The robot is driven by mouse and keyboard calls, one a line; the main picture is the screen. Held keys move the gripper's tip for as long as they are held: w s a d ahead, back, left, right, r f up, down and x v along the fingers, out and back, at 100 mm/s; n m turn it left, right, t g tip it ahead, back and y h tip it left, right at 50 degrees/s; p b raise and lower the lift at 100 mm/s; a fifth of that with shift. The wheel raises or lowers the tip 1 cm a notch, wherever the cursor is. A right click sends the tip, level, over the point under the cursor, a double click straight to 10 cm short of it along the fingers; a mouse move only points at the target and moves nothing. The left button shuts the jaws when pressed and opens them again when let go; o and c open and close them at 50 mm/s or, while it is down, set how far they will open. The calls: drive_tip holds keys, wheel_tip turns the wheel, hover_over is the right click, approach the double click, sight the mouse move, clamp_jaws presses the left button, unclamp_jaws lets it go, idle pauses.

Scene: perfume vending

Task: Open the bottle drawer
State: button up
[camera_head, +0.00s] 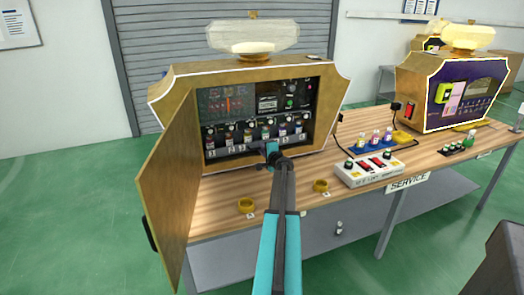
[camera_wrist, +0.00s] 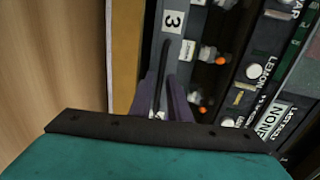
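The bottle drawer (camera_head: 232,152) is a grey-fronted row with numbered labels, low inside the wooden cabinet, and small capped bottles (camera_head: 248,134) stand along it. It looks pushed in. My gripper (camera_head: 272,152) is at the drawer's front, near its middle. In the wrist view, the label "3" (camera_wrist: 173,22) on the drawer front shows above my gripper (camera_wrist: 164,90). A thin black handle bar (camera_wrist: 162,66) lies between the two purple fingers, which look apart with small gaps beside the bar. Contact with the bar cannot be made out.
The cabinet's wooden door (camera_head: 170,190) stands open at the left. A white control box (camera_head: 370,170) and a second machine (camera_head: 455,90) are to the right.

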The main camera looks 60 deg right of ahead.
clamp_jaws()
idle(1.1)
